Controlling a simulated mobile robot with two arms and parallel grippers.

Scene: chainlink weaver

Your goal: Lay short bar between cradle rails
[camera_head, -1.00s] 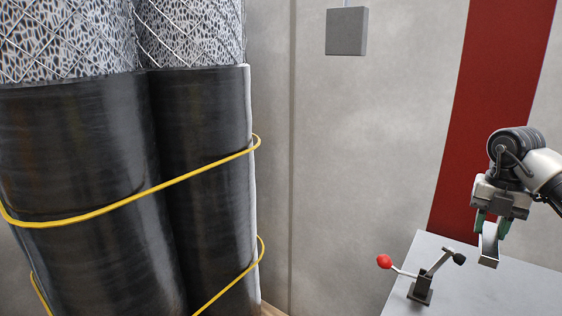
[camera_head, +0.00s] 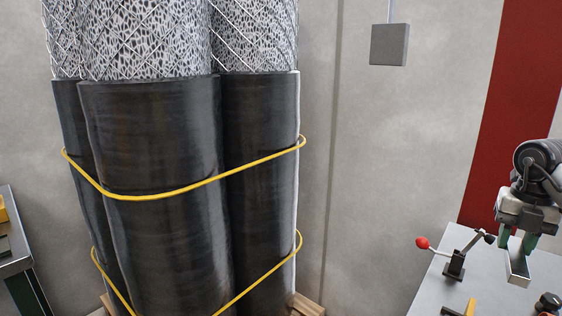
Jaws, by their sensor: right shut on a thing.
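My right gripper (camera_head: 518,240) is at the right edge, above a grey table. Its green-tipped fingers are shut on a short grey metal bar (camera_head: 518,268), which hangs down from them and is held tilted. The bar looks apart from the table top, though its exact height is hard to judge. My left gripper is not in view. No cradle rails can be made out in this view.
The grey table (camera_head: 425,298) carries a lever device with a red knob (camera_head: 422,243), left of the bar. Black and yellow small items lie at its front. Large wrapped rolls (camera_head: 160,200) with yellow straps stand on a pallet. Another bench (camera_head: 15,255) is at the left edge.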

